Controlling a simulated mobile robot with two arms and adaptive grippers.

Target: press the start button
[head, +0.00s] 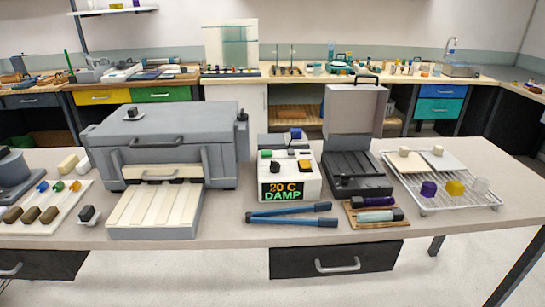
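A white control box (309,187) stands on the near table, right of the large grey machine. Its front display (282,191) reads "20 C DAMP" in orange and green on black. Its top carries a green button (266,154), a dark block (276,166) and a yellow piece (304,164). No label for start is readable, so I cannot tell for certain which control is the start button. Neither of my grippers is in view, and nothing touches the box.
The grey machine (215,120) has a slatted tray in front. Blue-handled pincers (290,219) lie before the box. An open dark case (357,172) and a wire rack (452,190) with coloured pieces stand to the right. The table's front edge (230,242) is mostly clear.

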